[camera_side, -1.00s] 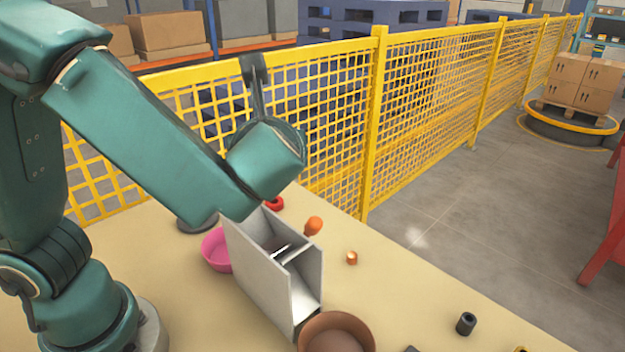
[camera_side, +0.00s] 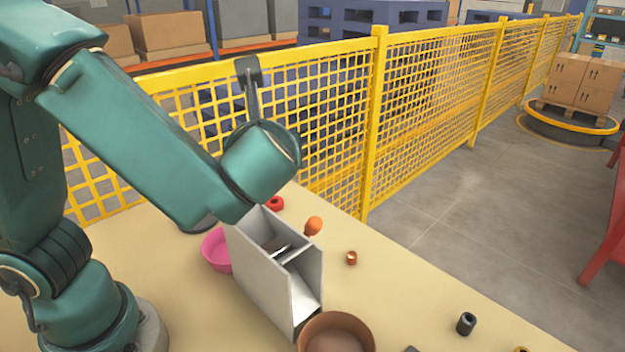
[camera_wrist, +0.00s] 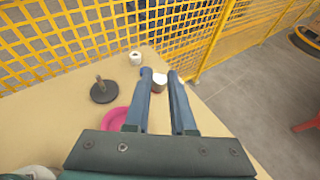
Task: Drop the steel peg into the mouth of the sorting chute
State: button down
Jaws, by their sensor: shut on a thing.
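The sorting chute is a grey, open-topped box (camera_side: 262,279) with a divider, standing on the table in the side view. My wrist is just behind and above its far end. In the wrist view my gripper (camera_wrist: 159,75) has its two blue-grey fingers closed on a small pale cylinder, the steel peg (camera_wrist: 160,79). Only the peg's light end shows between the fingertips. In the side view the fingers and the peg are hidden or too small to make out. I cannot make out the chute in the wrist view, so the peg's height over its mouth is unclear.
A pink bowl (camera_side: 213,252) is left of the chute and a brown bowl (camera_side: 337,335) is at its near end. A yellow mesh fence (camera_side: 372,120) stands behind.

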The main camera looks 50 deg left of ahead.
jog(key=w+d+r, duration=0.1)
jog(key=w+d, duration=0.3)
jog(key=w, duration=0.1)
jog(key=n+g+y, duration=0.1)
jog(key=n+g, duration=0.1)
send_over(334, 245)
jog(key=shift+f, duration=2)
notch_tip(334, 245, down, 18)
jog(key=shift+r, duration=0.2)
jog(key=shift+f, duration=0.15)
jog(key=shift+f, duration=0.1)
jog(key=c, duration=0.8)
grip_release()
jog(key=shift+o, duration=0.2)
